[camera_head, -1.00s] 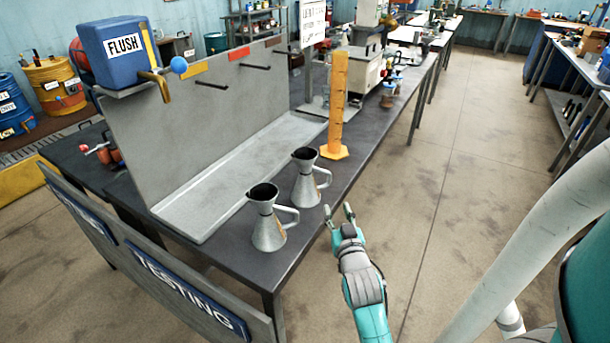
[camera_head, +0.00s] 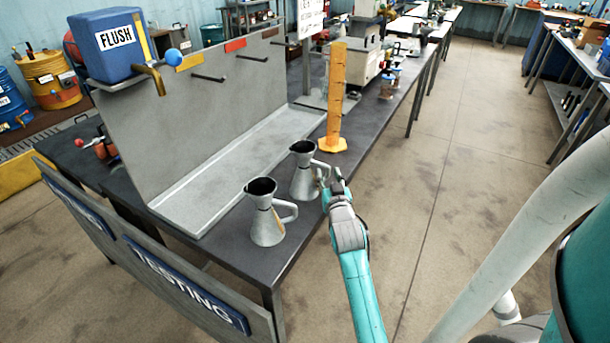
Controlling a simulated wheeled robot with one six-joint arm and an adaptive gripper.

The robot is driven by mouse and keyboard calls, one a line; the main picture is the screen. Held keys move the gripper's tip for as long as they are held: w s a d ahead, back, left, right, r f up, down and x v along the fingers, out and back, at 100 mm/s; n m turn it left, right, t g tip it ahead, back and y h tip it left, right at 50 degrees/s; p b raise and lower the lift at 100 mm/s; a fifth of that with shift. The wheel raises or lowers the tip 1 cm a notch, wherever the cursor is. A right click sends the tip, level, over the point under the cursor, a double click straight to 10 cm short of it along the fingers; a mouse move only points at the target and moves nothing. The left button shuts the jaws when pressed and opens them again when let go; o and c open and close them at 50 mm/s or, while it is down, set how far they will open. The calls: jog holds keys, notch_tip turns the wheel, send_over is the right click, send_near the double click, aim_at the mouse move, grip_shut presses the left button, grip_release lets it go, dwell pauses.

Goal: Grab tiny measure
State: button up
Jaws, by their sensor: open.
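Two grey metal measuring jugs with handles stand upright on the dark bench. The nearer jug (camera_head: 265,222) is at the front, and the farther jug (camera_head: 303,178) stands just behind it to the right. The farther one looks a little smaller, though it is also farther away. My gripper (camera_head: 330,182) is open at the farther jug's handle (camera_head: 321,168), on its right side. The fingers overlap the handle in the picture. I cannot tell whether they touch it or lie around it.
An orange graduated cylinder (camera_head: 336,100) stands behind the farther jug. A grey tray (camera_head: 215,182) with an upright back panel runs along the left. A blue FLUSH tank (camera_head: 108,45) with a tap is above it. The floor right of the bench is clear.

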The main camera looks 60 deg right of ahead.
jog(key=shift+x, duration=0.8)
grip_shut()
jog(key=shift+r, duration=0.25)
